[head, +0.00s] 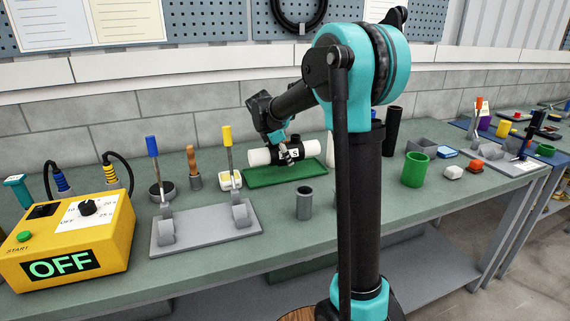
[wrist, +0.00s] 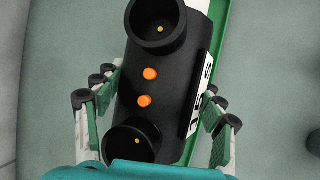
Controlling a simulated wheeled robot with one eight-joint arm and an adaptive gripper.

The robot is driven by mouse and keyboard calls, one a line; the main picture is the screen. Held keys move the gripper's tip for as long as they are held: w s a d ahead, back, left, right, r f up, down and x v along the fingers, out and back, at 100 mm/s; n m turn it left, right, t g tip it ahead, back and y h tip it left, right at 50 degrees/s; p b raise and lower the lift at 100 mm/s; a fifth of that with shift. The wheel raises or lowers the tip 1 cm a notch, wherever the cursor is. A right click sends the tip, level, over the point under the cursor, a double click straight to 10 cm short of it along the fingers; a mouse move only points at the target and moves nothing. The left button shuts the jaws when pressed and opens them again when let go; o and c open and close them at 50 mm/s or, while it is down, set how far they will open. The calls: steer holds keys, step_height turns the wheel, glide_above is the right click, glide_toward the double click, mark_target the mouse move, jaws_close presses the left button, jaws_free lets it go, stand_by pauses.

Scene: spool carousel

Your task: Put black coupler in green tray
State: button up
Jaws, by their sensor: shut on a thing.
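The black coupler (head: 289,153) is a dark body with a white label. White pipe (head: 260,157) sticks out on both sides of it. In the wrist view the coupler (wrist: 155,85) shows two round black sockets and two orange dots. My gripper (head: 286,146) is shut on the coupler, with fingers (wrist: 158,115) on either side of it. The green tray (head: 285,175) lies on the bench directly below, and its green edge (wrist: 222,30) shows beside the coupler in the wrist view. I cannot tell whether the coupler or pipe touches the tray.
A grey cup (head: 304,203) stands in front of the tray. A grey lever stand (head: 205,230) and a yellow control box (head: 70,240) reading OFF are to the left. A green cup (head: 415,169) stands to the right, beyond my arm. The wall runs behind the bench.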

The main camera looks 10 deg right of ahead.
mark_target(278, 149)
steer(key=shift+f, duration=2.1)
steer(key=o, duration=1.8)
steer(key=shift+f, duration=0.1)
steer(key=shift+c, duration=0.2)
steer(key=v, duration=1.2)
steer(key=shift+s, duration=0.1)
